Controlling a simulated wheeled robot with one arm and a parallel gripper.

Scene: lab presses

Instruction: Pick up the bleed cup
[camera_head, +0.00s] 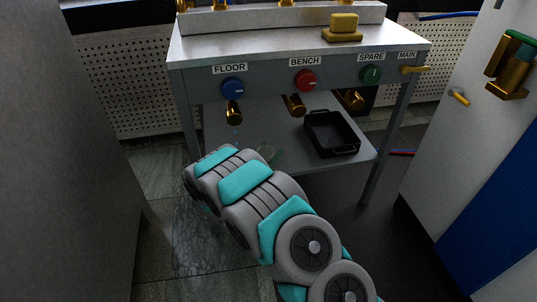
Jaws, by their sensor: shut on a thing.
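My arm reaches from the bottom right up toward the left front of the bench. My gripper is hidden behind the arm's own links. I cannot see its fingers or anything between them.
The metal bench (250,48) has blue (233,86), red (304,81) and green (371,75) knobs above brass spouts. A black tray (331,134) stands on the lower shelf (225,124). A yellow block (343,25) sits on top. Cabinets flank both sides.

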